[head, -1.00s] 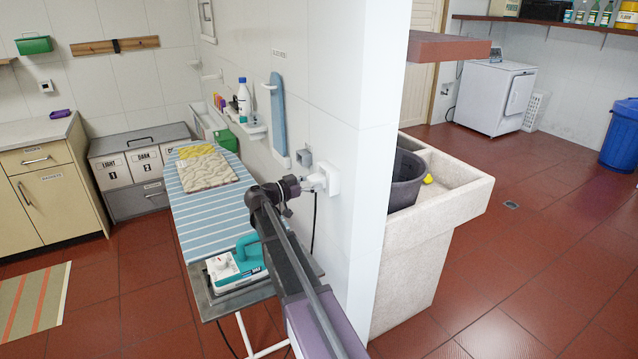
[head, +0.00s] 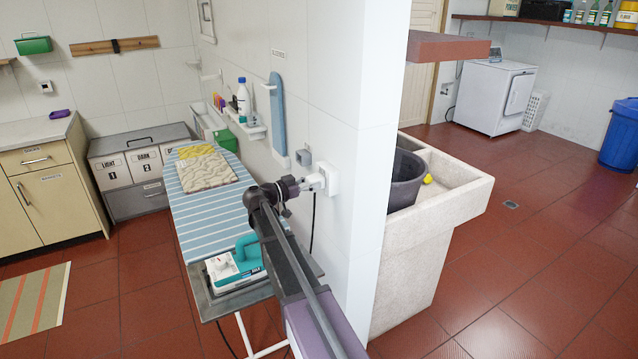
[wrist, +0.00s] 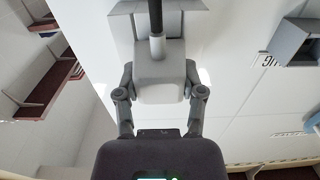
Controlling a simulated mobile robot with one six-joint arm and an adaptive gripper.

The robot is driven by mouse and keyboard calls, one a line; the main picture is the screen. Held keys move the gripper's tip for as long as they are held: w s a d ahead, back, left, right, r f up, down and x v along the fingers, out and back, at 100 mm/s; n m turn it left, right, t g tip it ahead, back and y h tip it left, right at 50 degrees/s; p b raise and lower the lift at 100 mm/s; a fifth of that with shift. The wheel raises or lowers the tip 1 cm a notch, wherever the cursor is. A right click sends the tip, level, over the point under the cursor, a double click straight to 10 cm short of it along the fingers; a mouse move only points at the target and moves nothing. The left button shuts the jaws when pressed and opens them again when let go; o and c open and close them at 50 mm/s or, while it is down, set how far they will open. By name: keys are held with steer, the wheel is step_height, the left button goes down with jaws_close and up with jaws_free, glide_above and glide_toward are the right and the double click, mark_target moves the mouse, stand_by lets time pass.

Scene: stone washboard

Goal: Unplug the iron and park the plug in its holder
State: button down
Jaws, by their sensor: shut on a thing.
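My gripper (head: 308,184) is at the wall beside the white socket (head: 332,178). In the wrist view its two fingers (wrist: 160,88) are shut on the sides of the pale plug (wrist: 160,72), whose dark cord (wrist: 155,18) runs toward the top. In the head view the plug is mostly hidden by my gripper, and I cannot tell whether it is fully seated in the socket. The grey holder (head: 304,157) is on the wall just left of and above the socket; it also shows in the wrist view (wrist: 293,43). The teal and white iron (head: 236,266) rests at the board's near end.
The striped ironing board (head: 205,210) stands along the wall with folded cloths on it. A shelf with bottles (head: 243,125) and a blue sleeve board (head: 278,118) are on the same wall. A stone basin (head: 450,205) lies beyond the wall's end.

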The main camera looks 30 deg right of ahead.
steer(key=shift+a, duration=0.4)
steer(key=shift+s+a, duration=0.15)
steer(key=shift+a, duration=2.55)
stand_by(0.8)
steer(key=shift+a, duration=0.1)
